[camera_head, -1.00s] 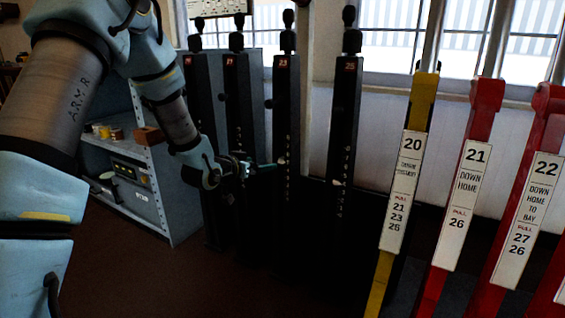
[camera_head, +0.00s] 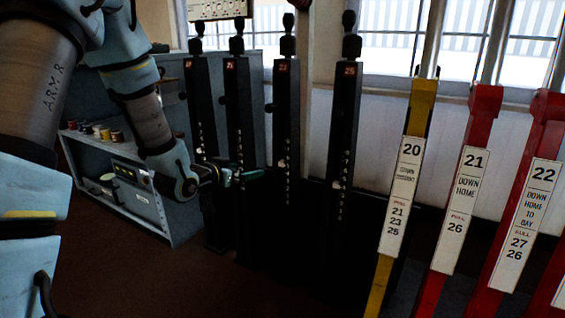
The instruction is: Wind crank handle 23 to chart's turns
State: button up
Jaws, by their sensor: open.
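The black post with a small red plate that seems to read 23 (camera_head: 283,67) is third from the left in the row. A small dark knob (camera_head: 269,107) sticks out from its left side; I cannot tell whether this is the crank handle. A light pointer (camera_head: 282,163) sits on the column of marks down its front. Part of a chart (camera_head: 218,9) shows at the top edge, too small to read. My gripper (camera_head: 245,176) is open and empty, left of post 23 and low in front of the second post, apart from the knob.
Similar black posts stand on both sides, including one at right (camera_head: 345,130). A yellow lever 20 (camera_head: 422,100) and red levers 21 (camera_head: 483,110) and 22 (camera_head: 545,115) stand further right. A grey shelf (camera_head: 160,225) with small pots is behind my arm.

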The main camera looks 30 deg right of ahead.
jog(key=a+n+y, duration=0.6)
jog(key=a+y, duration=0.4)
jog(key=a, duration=1.4)
jog(key=s+a+n+g+y, duration=0.3)
jog(key=s+a+n+g, duration=0.2)
jog(key=s+a, duration=0.7)
notch_tip(320, 180, up, 28)
jog(key=p, duration=2.7)
jog(key=shift+s+p, duration=0.4)
jog(key=shift+s, duration=0.05)
jog(key=shift+d+f, duration=0.1)
jog(key=shift+c, duration=0.2)
